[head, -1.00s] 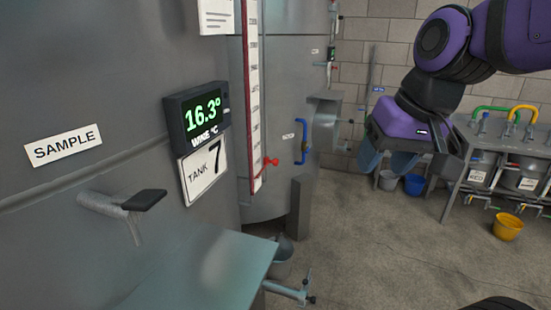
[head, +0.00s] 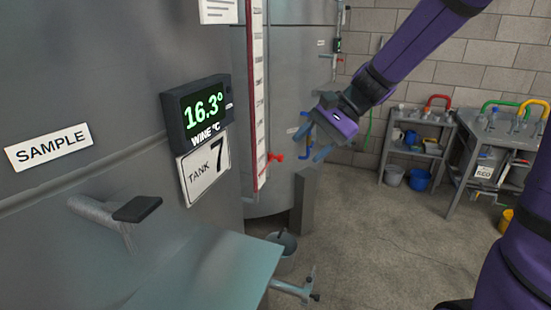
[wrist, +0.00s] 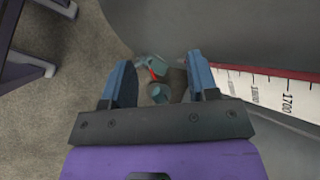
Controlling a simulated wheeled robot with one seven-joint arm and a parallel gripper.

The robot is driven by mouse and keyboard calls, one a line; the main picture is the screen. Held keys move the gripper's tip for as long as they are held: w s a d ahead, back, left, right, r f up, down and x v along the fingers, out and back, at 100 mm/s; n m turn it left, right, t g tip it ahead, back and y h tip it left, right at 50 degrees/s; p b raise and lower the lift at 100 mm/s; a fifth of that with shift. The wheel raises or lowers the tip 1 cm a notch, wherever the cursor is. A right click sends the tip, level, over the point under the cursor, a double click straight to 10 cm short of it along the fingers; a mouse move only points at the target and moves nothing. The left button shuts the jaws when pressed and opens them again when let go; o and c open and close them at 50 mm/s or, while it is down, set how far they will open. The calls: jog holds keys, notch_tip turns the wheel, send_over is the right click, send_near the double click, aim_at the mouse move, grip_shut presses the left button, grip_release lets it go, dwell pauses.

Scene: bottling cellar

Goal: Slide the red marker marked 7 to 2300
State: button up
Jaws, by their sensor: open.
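The red marker (head: 276,157) sits low on the right edge of a tall white scale (head: 259,90) with a red border, beside the tank 7 plate (head: 203,172). No number can be read on the marker. My gripper (head: 312,143) is open and empty, a little to the right of the marker in the head view, fingers pointing left and down. In the wrist view my gripper (wrist: 160,75) has its fingers apart, and the scale (wrist: 262,88) runs along the right with 1700 readable. I cannot make out the marker for certain there; a small red bit shows between the fingers.
A display (head: 196,112) reads 16.3°. A sample tap (head: 118,208) and a grey-green surface (head: 205,275) stand out at the lower left. A grey bucket (head: 283,250) is on the floor.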

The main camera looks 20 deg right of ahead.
jog(key=w+d+f+m+t+y, duration=0.1)
jog(key=w+f+m+t+y, duration=0.2)
jog(key=w, duration=0.4)
jog(key=w+d+f+m+y, duration=0.1)
jog(key=w+f+m+y, duration=0.1)
jog(key=w+f+m, duration=0.4)
jog(key=m+t, duration=0.7)
send_near(282, 158)
jog(key=w+a, duration=0.1)
jog(key=w, duration=0.1)
jog(key=shift+y, duration=0.3)
jog(key=x, duration=1)
jog(key=shift+a+f, duration=0.35)
jog(key=shift+f, duration=0.05)
grip_shut()
